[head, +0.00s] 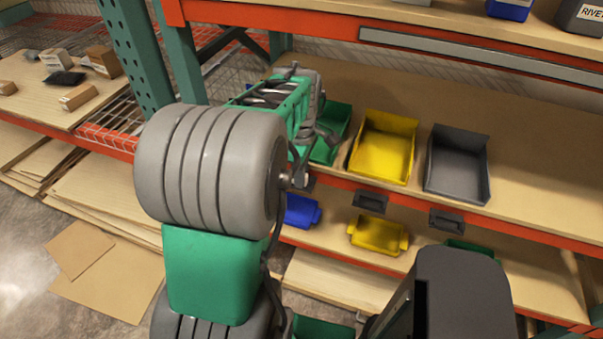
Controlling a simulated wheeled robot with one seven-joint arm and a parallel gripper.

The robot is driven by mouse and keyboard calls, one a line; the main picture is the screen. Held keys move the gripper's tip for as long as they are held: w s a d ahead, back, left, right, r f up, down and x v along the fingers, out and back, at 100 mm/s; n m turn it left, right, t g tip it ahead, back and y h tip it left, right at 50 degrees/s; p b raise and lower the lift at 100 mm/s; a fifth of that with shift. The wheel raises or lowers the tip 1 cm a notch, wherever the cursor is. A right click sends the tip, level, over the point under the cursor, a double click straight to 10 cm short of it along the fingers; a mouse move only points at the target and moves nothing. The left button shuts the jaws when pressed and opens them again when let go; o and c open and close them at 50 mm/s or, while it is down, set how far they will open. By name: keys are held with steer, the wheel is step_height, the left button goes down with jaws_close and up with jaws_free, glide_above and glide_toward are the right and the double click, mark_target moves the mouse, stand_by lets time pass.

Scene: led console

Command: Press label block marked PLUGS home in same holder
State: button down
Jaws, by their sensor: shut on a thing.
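My arm fills the left and middle of the head view and ends in front of the green bin (337,122). My gripper (327,140) shows only in part, small and grey, beyond the green forearm. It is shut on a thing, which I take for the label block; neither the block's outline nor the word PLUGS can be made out. A label holder (307,183) on the orange shelf edge just below the gripper is mostly hidden by my arm. Whether the block touches that holder cannot be told.
A yellow bin (384,147) and a grey bin (457,164) stand to the right, with dark holders below them on the edge (370,201) (446,220). Blue (302,211) and yellow (377,235) bins sit on the lower shelf. A green upright (140,50) stands at left.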

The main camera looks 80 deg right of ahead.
steer(key=shift+f, duration=0.15)
steer(key=c, duration=1.3)
jaws_free()
steer(key=shift+a, duration=0.15)
steer(key=shift+r, duration=0.3)
step_height(320, 180, up, 8)
steer(key=shift+f+b, duration=0.25)
steer(key=shift+b, duration=0.2)
